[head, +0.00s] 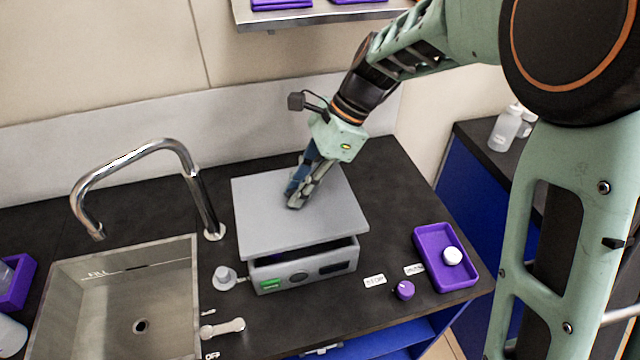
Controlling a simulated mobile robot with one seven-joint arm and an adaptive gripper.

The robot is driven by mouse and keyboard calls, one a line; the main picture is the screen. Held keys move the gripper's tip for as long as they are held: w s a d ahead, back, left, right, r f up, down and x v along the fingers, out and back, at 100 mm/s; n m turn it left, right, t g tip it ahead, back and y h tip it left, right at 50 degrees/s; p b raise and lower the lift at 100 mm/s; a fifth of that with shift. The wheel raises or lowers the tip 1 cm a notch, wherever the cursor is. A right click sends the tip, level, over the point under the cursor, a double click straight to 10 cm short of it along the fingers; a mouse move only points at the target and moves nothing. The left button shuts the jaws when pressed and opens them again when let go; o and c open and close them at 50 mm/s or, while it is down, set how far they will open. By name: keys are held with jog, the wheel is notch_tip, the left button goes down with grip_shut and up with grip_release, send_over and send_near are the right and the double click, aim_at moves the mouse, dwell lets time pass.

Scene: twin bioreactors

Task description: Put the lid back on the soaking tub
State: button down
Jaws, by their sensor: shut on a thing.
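The soaking tub (307,275) is a grey box with a green display and dark panels on its front, standing on the dark counter right of the sink. The flat grey lid (270,219) is above it, covering most of its top. A dark gap shows under the lid's front right edge, so the lid does not sit flush there. My gripper (293,203) points down at the middle of the lid and is shut on it. The part it grips is hidden by the fingers.
A metal sink (180,300) with a tall curved tap (135,152) is at left. A purple tray (462,276) holding a white round piece (452,256) and a purple knob (404,290) are at right. A shelf (320,14) hangs above.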

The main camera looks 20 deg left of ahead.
aim_at(298, 210)
notch_tip(298, 210, down, 5)
jog(key=b, duration=0.3)
jog(key=shift+a+f+b, duration=0.1)
jog(key=shift+b, duration=0.3)
jog(key=shift+p, duration=0.3)
dwell(0.5)
jog(key=shift+f+p, duration=0.1)
jog(key=shift+p, duration=0.3)
dwell(1.1)
jog(key=shift+f+p, duration=0.4)
jog(key=shift+f, duration=0.1)
dwell(1.8)
jog(key=c, duration=1.2)
grip_release()
jog(key=shift+c, duration=0.2)
